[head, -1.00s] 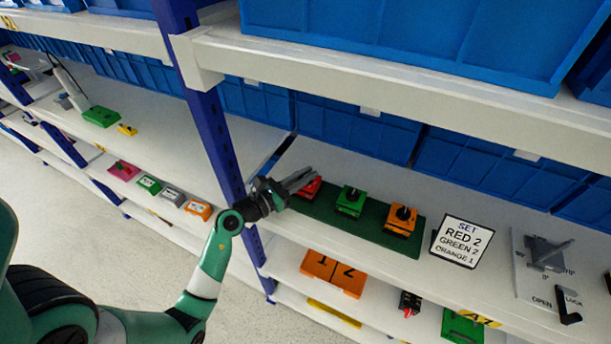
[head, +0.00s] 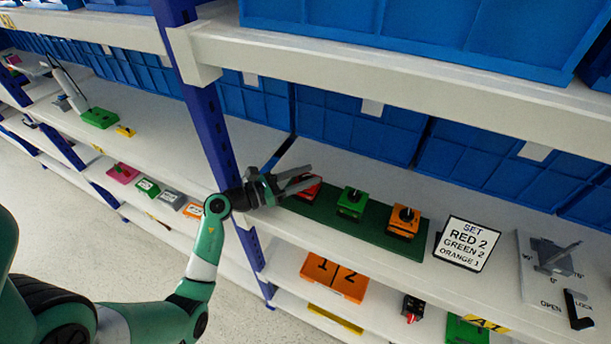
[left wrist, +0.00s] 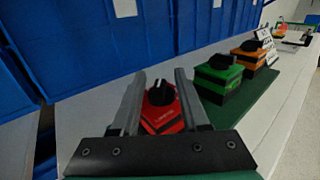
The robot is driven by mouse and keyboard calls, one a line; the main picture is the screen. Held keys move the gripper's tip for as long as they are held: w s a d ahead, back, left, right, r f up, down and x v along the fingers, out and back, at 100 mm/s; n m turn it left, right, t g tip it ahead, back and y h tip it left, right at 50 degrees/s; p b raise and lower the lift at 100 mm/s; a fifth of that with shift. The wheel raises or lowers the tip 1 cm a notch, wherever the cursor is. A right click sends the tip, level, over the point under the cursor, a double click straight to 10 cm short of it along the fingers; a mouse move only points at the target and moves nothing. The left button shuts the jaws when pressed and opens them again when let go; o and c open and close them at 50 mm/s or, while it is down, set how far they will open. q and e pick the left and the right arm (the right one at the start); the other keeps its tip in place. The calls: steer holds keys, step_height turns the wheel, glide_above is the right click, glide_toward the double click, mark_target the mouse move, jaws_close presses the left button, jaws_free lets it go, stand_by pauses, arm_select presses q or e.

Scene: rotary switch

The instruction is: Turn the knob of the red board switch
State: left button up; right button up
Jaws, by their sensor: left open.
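The red switch (head: 309,187) sits at the left end of a dark green board (head: 370,226) on the shelf. In the left wrist view the red switch (left wrist: 163,112) has a black knob (left wrist: 160,93) with a pale mark, seen between the open fingers. My left gripper (head: 308,180) is open at the red switch and partly hides it in the head view. In the left wrist view its fingers (left wrist: 158,98) stand one on each side of the knob, apparently without touching it. My right gripper does not show.
A green switch (head: 352,203) and an orange switch (head: 403,221) stand to the right on the board. A sign (head: 464,243) reads SET RED 2, GREEN 2, ORANGE 1. A blue upright (head: 207,125) stands left of the board. Blue bins (head: 350,130) line the back.

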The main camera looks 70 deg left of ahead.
mark_target(305, 176)
arm_select(q)
steer(key=shift+r, duration=0.1)
steer(key=shift+r, duration=0.3)
step_height(305, 176, up, 3)
steer(key=shift+s+d+r+p, duration=0.1)
steer(key=shift+r+p, duration=0.1)
steer(key=shift+p, duration=0.85)
steer(key=s+d+r+p, duration=0.4)
steer(key=s+d+r, duration=0.4)
steer(key=s+d, duration=0.1)
steer(key=shift+d+r+p, duration=0.3)
steer(key=shift+d+r, duration=0.1)
steer(key=shift+d, duration=0.3)
